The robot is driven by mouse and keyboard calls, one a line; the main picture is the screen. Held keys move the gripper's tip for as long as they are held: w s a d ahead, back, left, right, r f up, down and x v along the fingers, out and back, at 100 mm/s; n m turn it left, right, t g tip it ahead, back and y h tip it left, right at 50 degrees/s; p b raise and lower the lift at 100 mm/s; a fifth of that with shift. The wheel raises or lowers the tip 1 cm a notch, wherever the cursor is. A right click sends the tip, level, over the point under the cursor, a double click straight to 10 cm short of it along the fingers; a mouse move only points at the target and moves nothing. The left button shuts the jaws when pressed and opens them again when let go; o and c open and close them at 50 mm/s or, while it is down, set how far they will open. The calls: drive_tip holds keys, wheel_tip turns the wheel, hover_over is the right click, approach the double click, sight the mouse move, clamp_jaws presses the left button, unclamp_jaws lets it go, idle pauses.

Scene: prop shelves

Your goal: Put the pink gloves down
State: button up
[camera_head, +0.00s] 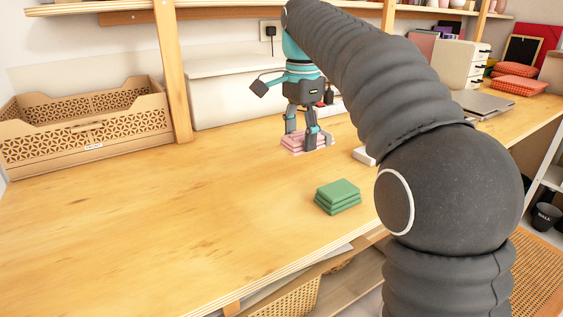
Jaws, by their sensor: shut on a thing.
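The pink gloves (292,143) are a small folded stack at the back middle of the wooden table (170,210). My gripper (307,142) points down at the stack and is shut on it, with its fingers at the stack's sides. The stack looks level and at or very near the table top; I cannot tell whether it touches the wood. Part of the stack is hidden behind the fingers.
A green folded stack (338,194) lies nearer the front edge. A wooden crate (90,130) stands at the back left, beside a shelf post (173,70). A white box (222,95) is behind my gripper. The table's left and middle are clear.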

sight(281, 146)
drive_tip(key=a+f, duration=0.1)
drive_tip(key=a, duration=0.1)
drive_tip(key=a+f, duration=0.1)
drive_tip(key=a, duration=0.1)
drive_tip(key=shift+w+f, duration=0.15)
drive_tip(key=shift+f, duration=0.05)
drive_tip(key=shift+f+b, duration=0.55)
drive_tip(key=shift+f, duration=1.45)
drive_tip(key=shift+f, duration=0.15)
drive_tip(key=o, duration=1.1)
wheel_tip(281, 146, up, 12)
drive_tip(key=shift+d+r+p, duration=0.1)
drive_tip(key=shift+r+p, duration=0.1)
drive_tip(key=shift+p, duration=0.65)
